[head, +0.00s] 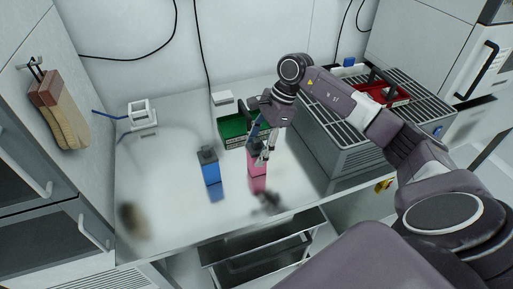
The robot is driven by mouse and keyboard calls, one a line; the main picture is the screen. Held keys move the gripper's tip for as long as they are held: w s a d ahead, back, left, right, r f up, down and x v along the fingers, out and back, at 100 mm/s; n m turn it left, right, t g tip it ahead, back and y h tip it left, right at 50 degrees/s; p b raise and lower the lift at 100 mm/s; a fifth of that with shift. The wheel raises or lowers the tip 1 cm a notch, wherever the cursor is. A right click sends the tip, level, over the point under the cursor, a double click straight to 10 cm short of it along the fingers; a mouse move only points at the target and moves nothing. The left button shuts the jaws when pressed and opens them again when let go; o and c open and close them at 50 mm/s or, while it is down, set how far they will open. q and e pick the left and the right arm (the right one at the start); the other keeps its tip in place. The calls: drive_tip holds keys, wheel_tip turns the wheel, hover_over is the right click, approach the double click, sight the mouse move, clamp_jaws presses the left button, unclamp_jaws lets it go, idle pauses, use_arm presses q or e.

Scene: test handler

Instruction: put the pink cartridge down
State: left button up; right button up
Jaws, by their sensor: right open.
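The pink cartridge (257,170) stands upright on the glossy white worktop, right of the blue cartridge (209,168). My right gripper (261,157) reaches down from above at the top of the pink cartridge. Its jaws are open, and they partly cover the cartridge's upper end. I cannot tell whether a finger still touches it. My left gripper is not in view.
A green bin (236,127) stands just behind the cartridges. A grey grated unit (350,140) with a red tray (383,92) stands to the right. A small white device (141,113) sits at the back left. An open drawer (265,250) lies below the front edge.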

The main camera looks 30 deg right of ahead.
drive_tip(key=shift+r, duration=0.25)
drive_tip(key=b+v, duration=0.3)
drive_tip(key=v, duration=0.8)
drive_tip(key=shift+d+r, duration=0.2)
drive_tip(key=shift+r, duration=0.15)
drive_tip(key=shift+s, duration=0.1)
